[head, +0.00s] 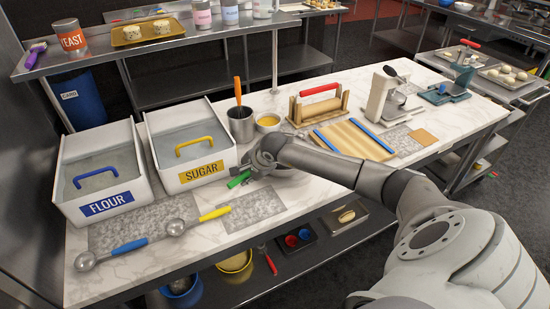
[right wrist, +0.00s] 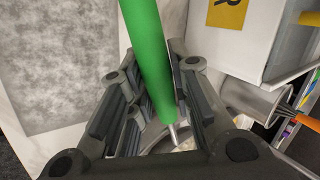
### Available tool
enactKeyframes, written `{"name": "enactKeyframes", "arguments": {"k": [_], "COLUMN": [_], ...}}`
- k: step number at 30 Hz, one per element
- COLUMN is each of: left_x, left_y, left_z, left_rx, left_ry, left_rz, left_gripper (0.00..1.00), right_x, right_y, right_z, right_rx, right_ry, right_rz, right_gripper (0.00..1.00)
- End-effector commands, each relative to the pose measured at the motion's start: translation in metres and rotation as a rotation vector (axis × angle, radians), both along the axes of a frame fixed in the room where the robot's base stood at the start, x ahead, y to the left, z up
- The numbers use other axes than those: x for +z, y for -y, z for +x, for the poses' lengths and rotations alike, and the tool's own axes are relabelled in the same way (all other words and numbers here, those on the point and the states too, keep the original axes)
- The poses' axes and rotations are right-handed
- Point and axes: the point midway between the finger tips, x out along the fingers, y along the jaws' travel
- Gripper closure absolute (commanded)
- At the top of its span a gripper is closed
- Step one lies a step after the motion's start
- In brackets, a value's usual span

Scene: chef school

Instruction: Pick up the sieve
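The sieve shows mainly by its green handle (head: 238,180), which sticks out to the left of my right gripper (head: 262,163) in front of the sugar bin. In the right wrist view the green handle (right wrist: 152,55) runs down between the fingers of my right gripper (right wrist: 165,85), with a thin metal rod at its lower end. The pads lie close along both sides of the handle and appear shut on it. The sieve's head is hidden behind the gripper and arm. My left gripper is not in view.
The sugar bin (head: 190,160) and flour bin (head: 100,185) stand left of the gripper. A metal pot (head: 241,125) and a yellow-filled bowl (head: 268,121) stand behind it. Spoons with blue (head: 130,246) and yellow (head: 214,213) handles lie in front. Wooden tools stand to the right.

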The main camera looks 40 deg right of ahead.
Motion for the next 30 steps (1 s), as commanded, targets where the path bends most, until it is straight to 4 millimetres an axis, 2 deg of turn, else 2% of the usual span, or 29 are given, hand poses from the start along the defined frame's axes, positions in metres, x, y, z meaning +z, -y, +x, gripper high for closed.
{"name": "enactKeyframes", "arguments": {"k": [1, 3, 14, 19, 25, 30], "left_x": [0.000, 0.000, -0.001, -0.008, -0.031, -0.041], "left_y": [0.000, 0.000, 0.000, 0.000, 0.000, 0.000], "left_z": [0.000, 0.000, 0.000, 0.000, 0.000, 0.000], "left_rx": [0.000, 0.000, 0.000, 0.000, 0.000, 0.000], "left_ry": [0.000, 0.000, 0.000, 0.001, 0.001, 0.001], "left_rz": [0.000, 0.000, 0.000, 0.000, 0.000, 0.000], "left_gripper": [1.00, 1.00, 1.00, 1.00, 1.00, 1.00], "right_x": [0.000, 0.000, 0.001, 0.008, 0.030, 0.059], "right_y": [0.000, 0.000, 0.001, 0.001, 0.001, -0.010], "right_z": [0.000, 0.000, 0.000, 0.001, 0.002, -0.022], "right_rx": [0.000, 0.000, 0.000, 0.000, 0.002, 0.004], "right_ry": [0.000, 0.000, 0.002, 0.004, 0.009, 0.007], "right_rz": [0.000, 0.000, -0.001, -0.001, -0.003, -0.004], "right_gripper": [0.93, 1.00, 1.00, 1.00, 1.00, 1.00]}}
